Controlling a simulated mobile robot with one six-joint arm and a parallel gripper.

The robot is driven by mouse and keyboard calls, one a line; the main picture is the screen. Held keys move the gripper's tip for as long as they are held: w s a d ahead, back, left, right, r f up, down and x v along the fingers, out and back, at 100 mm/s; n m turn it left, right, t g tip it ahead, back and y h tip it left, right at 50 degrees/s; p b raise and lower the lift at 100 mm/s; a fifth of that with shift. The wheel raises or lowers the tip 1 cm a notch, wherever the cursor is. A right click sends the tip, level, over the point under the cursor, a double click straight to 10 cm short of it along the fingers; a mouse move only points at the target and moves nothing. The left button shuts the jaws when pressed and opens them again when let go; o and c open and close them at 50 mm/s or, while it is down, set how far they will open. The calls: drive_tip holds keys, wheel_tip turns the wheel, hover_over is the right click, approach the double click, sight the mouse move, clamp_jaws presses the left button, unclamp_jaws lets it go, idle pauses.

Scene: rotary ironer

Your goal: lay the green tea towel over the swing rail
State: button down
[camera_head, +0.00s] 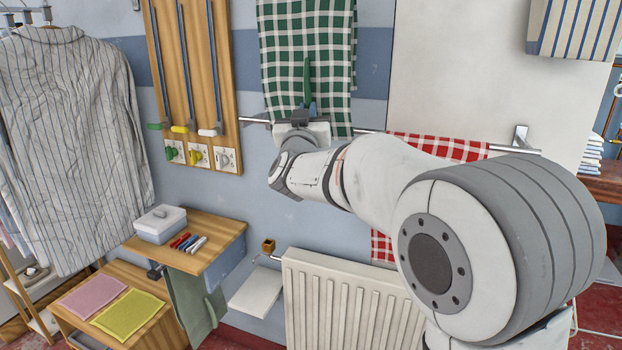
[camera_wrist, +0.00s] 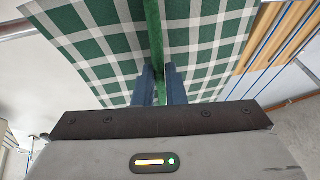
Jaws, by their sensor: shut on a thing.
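The green-and-white checked tea towel (camera_head: 285,50) hangs upright in front of the wall, its top cut off by the picture edge. My gripper (camera_head: 307,105) is at its lower part. In the wrist view the blue fingers (camera_wrist: 160,88) are shut on a plain green upright fold (camera_wrist: 154,40), with checked cloth (camera_wrist: 100,35) on both sides. A chrome rail (camera_head: 375,131) runs across at gripper height. The towel's lower edge hangs just below the rail line and hides that stretch. I cannot tell whether the towel touches or lies over it, or whether this is the swing rail.
A red checked cloth (camera_head: 455,149) hangs on the rail to the right, partly behind my arm. A wooden board (camera_head: 166,60) with blue rods and coloured knobs is at left. Below are a radiator (camera_head: 345,305) and a wooden shelf (camera_head: 215,235) with a white box (camera_head: 160,222).

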sight(309, 81)
drive_tip(key=shift+r+p, duration=1.55)
drive_tip(key=shift+r, duration=1.05)
drive_tip(key=shift+f, duration=0.1)
drive_tip(key=s+a+b, duration=0.1)
drive_tip(key=s+a, duration=0.1)
drive_tip(key=s, duration=0.5)
drive_tip(key=shift+s+a, duration=0.25)
drive_tip(key=shift+s, duration=0.05)
